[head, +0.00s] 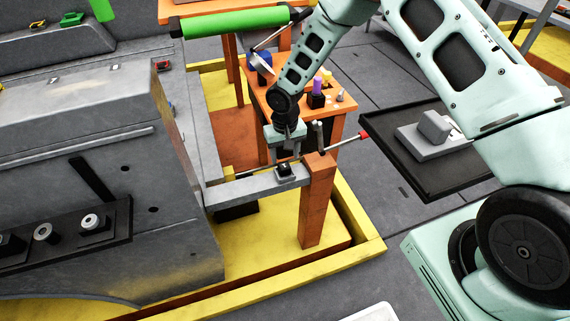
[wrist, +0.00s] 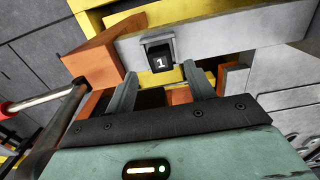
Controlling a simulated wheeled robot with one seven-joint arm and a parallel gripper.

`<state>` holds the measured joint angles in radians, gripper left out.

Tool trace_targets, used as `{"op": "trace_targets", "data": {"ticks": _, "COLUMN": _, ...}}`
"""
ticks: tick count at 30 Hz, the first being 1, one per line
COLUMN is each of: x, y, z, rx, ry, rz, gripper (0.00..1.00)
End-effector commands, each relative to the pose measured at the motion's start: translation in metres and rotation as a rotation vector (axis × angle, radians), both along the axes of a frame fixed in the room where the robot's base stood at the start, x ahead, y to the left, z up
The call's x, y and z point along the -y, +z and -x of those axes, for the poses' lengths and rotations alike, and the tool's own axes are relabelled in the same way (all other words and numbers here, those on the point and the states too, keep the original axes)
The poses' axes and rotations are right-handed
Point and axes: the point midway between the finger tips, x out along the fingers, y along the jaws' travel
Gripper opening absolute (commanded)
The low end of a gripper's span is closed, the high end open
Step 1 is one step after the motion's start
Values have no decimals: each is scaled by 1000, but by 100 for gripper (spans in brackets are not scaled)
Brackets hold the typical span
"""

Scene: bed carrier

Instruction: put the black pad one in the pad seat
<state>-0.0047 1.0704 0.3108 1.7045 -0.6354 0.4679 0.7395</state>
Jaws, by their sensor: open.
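The black pad marked 1 (wrist: 160,60) is on the grey crossbar (wrist: 225,33), beside the orange post. In the head view the pad (head: 285,170) shows as a small dark block on the bar (head: 245,187). My gripper (head: 286,155) is just above it, pointing down. In the wrist view my gripper (wrist: 162,72) is open, with its two fingers apart and the pad showing between and beyond their tips. I cannot tell whether the fingers reach beside the pad, or whether it lies inside a seat. I cannot pick out the pad seat for certain.
An orange post (head: 317,200) holds the bar's right end. An orange stand (head: 300,100) holds small tools. A black tray (head: 400,165) with a grey block is at right. The large grey body (head: 90,200) fills the left.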

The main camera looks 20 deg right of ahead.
Motion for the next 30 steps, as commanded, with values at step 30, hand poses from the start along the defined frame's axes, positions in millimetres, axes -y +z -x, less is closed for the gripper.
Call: {"op": "trace_targets", "data": {"ticks": 30, "x": 0, "y": 61, "z": 0, "rx": -1, "ry": 0, "rz": 1, "gripper": 54}}
